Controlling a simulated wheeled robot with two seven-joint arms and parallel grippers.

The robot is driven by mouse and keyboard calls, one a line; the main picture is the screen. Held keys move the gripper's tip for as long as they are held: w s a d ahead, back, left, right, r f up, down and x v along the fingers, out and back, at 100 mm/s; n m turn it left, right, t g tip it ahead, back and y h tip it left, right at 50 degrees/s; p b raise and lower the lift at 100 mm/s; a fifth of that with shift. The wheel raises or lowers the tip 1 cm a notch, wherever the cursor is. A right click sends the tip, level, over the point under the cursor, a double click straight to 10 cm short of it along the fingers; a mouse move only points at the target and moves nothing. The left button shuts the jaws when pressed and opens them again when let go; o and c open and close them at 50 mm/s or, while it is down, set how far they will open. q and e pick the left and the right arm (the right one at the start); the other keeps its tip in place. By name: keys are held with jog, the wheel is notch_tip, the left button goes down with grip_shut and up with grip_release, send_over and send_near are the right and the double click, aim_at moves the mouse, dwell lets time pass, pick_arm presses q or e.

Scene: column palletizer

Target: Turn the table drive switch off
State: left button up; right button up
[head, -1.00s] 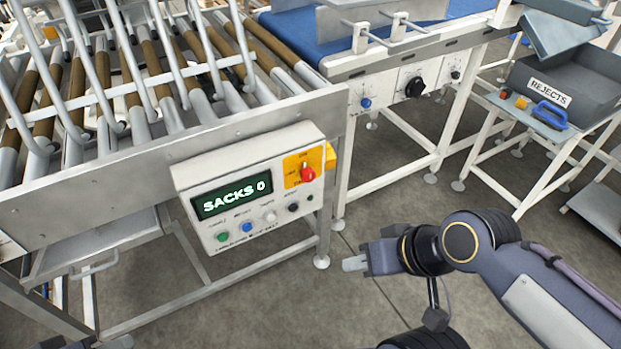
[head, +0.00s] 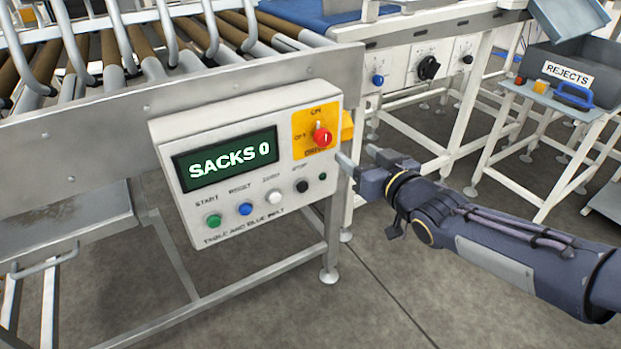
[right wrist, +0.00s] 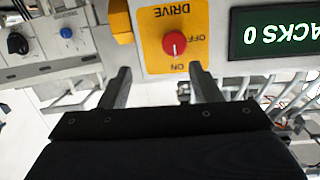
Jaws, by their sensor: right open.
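The drive switch (head: 322,137) is a red knob on a yellow plate (head: 302,149) at the upper right of the control box (head: 255,220). Its pale pointer seems to face the ON label. My right gripper (head: 357,156) is open and empty, just right of the box's right edge in the head view. In the right wrist view the picture is upside down. There the red knob (right wrist: 174,44) shows beyond the two spread fingers (right wrist: 160,72), apart from them. My left gripper is not in view.
The box has a "SACKS 0" display (head: 225,160) and several buttons below it, including a black one (head: 302,186). A yellow block (head: 347,126) sticks out at the box's right side. A roller table (head: 200,60) stands behind; a reject stand (head: 560,100) is at right.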

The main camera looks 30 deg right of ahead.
aim_at(326, 142)
jog(key=shift+n+t+y, duration=0.7)
jog(key=shift+n+y, duration=0.1)
jog(key=w+b, duration=0.1)
jog(key=w, duration=0.2)
jog(key=w+a+f+b, duration=0.1)
jog(key=w, duration=0.2)
jog(key=w+a+b, duration=0.1)
jog(key=w, duration=0.2)
jog(key=shift+w+a+f, duration=0.1)
jog(key=shift+w+f, duration=0.15)
jog(key=shift+w, duration=0.05)
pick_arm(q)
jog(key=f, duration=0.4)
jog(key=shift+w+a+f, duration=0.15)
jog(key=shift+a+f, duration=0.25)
pick_arm(e)
jog(key=shift+c, duration=0.3)
jog(key=c, duration=0.9)
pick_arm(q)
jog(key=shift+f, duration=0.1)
